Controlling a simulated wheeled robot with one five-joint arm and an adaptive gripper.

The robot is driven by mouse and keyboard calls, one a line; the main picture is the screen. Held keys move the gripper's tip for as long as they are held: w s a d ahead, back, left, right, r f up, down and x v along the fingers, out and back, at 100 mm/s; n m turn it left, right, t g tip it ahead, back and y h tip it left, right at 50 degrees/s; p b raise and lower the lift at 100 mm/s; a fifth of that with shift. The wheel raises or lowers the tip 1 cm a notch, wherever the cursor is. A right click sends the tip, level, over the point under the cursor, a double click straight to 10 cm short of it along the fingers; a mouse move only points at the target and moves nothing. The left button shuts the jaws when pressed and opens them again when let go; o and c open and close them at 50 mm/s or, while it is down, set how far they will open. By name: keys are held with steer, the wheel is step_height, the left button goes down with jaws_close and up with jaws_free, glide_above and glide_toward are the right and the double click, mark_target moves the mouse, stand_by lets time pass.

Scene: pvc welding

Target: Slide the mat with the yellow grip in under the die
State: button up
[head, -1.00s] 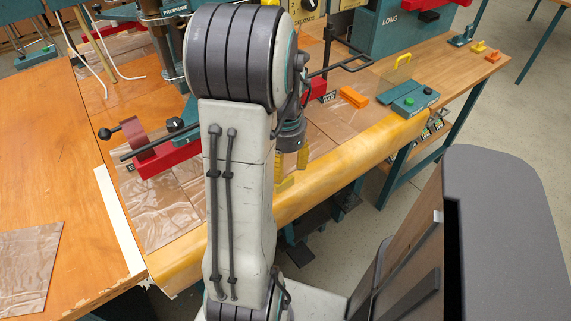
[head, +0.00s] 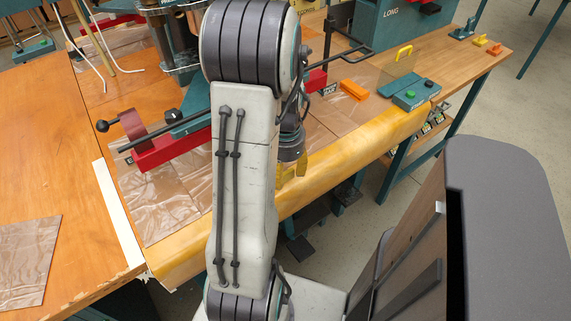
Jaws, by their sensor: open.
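A clear, brownish mat with a yellow grip (head: 403,53) appears to lie on the right part of the bench, behind the green box. Its sheet is hard to tell from the wood. The press (head: 180,45) stands at the back left, partly cut off by the top edge and partly behind my arm. I cannot make out the die clearly. My gripper (head: 296,168) hangs over the bench's front edge, partly hidden behind my arm. One yellow finger shows, open, with nothing seen in it. It is apart from the mat, to its left and nearer the front.
A red bar with a black-knobbed lever (head: 165,150) lies left of my arm. An orange block (head: 353,89) and a green box with buttons (head: 411,93) stand on the right. A rounded yellow front edge (head: 340,160) borders the bench. Clear sheets cover parts of the bench.

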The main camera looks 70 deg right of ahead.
steer(key=shift+f, duration=0.95)
jaws_close()
steer(key=shift+c, duration=0.4)
jaws_free()
steer(key=shift+r, duration=0.1)
step_height(320, 180, up, 12)
stand_by(0.4)
stand_by(0.7)
